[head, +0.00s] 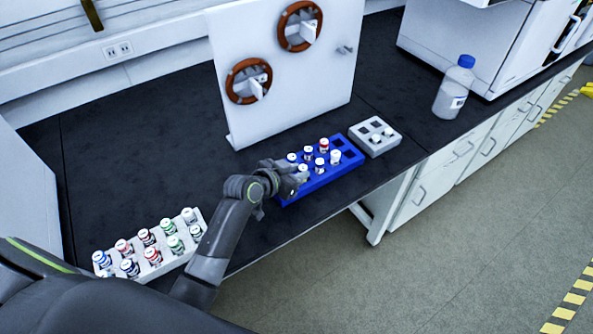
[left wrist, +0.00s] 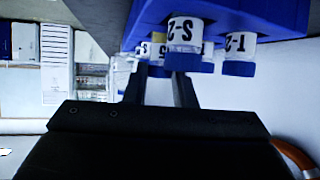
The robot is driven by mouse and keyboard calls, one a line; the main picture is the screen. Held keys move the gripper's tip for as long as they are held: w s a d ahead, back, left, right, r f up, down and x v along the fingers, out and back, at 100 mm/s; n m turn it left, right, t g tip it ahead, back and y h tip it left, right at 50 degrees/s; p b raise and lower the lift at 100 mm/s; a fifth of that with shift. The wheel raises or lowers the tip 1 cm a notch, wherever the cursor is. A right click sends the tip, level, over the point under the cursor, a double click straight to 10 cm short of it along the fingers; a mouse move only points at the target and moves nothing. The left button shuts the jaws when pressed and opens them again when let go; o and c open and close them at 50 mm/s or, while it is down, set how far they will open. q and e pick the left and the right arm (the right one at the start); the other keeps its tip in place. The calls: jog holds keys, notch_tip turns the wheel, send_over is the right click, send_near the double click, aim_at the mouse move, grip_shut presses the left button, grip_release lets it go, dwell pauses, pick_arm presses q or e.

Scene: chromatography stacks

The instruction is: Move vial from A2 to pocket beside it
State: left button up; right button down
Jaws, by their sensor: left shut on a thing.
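The blue rack (head: 318,182) holds several small white vials in rows, with empty dark pockets at its right end; their labels are too small to read in the head view. My left gripper (head: 296,172) is at the rack's left end, among the nearest vials. In the left wrist view, which looks upside down, the gripper (left wrist: 160,88) is shut on a vial whose blue cap (left wrist: 160,72) shows between the fingers. Beside it are a vial marked S-2 (left wrist: 184,30) and one marked T-2 (left wrist: 240,42). I cannot tell where A2 is. My right gripper is out of view.
A grey block (head: 383,149) with two vials and empty pockets stands right of the rack. A white rack (head: 158,266) full of vials is at the lower left. A white upright panel (head: 300,85) stands behind. A blue-capped bottle (head: 453,90) is farther right.

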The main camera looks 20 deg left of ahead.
pick_arm(q)
jog(key=shift+f, duration=0.2)
jog(key=o, duration=1)
jog(key=shift+o, duration=0.5)
jog(key=o, duration=0.3)
jog(key=shift+o, duration=0.2)
notch_tip(320, 180, up, 7)
jog(key=p, duration=0.6)
jog(key=shift+p, duration=0.35)
